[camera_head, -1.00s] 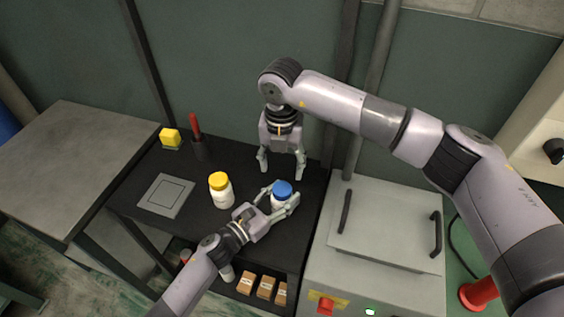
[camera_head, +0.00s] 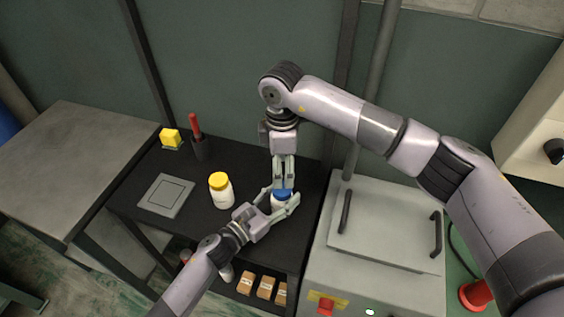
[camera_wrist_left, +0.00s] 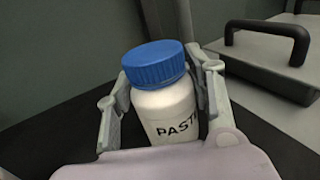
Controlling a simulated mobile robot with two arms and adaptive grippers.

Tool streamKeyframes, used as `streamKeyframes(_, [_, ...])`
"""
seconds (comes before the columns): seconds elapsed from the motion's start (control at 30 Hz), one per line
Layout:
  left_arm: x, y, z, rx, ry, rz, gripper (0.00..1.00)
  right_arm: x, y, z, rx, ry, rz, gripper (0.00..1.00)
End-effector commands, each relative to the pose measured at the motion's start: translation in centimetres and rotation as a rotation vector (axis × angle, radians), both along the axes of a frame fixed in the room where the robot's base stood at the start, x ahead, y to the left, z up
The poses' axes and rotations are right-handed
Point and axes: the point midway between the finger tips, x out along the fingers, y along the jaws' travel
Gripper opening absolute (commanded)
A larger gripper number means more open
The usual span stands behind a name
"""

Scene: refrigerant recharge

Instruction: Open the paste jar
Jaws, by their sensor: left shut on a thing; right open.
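The paste jar (camera_head: 279,204) is white with a blue lid (camera_head: 284,194) and stands on the black bench. In the left wrist view the jar (camera_wrist_left: 168,108) shows part of a "PASTE" label, and its blue lid (camera_wrist_left: 153,64) is on. My left gripper (camera_head: 281,207) is shut on the jar's body, one finger on each side. My right gripper (camera_head: 284,181) points down at the lid from above with its jaws open. Its fingertips look close to the lid in the head view; it does not show in the left wrist view, so I cannot tell whether they touch.
A white bottle with a yellow cap (camera_head: 221,190) stands left of my left gripper. A grey square plate (camera_head: 166,195), a yellow block (camera_head: 170,138) and a dark cup with a red-handled tool (camera_head: 198,140) are further left. A grey machine with handles (camera_head: 385,225) stands close on the right.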

Motion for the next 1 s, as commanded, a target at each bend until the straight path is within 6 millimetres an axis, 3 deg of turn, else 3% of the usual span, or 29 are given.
streamKeyframes(0.43, [0.0, 0.0, 0.0, 0.001, 0.000, 0.000, 0.00, 0.0, 0.0, -6.3, 0.000, 0.002, 0.003, 0.57])
streamKeyframes(0.83, [0.0, 0.0, 0.0, 0.001, 0.000, 0.001, 0.00, 0.0, 0.0, -7.1, 0.000, 0.001, 0.004, 0.57])
streamKeyframes(1.0, [0.0, 0.0, 0.0, 0.001, 0.000, 0.001, 0.00, 0.0, 0.0, -7.1, 0.000, 0.000, 0.004, 0.46])
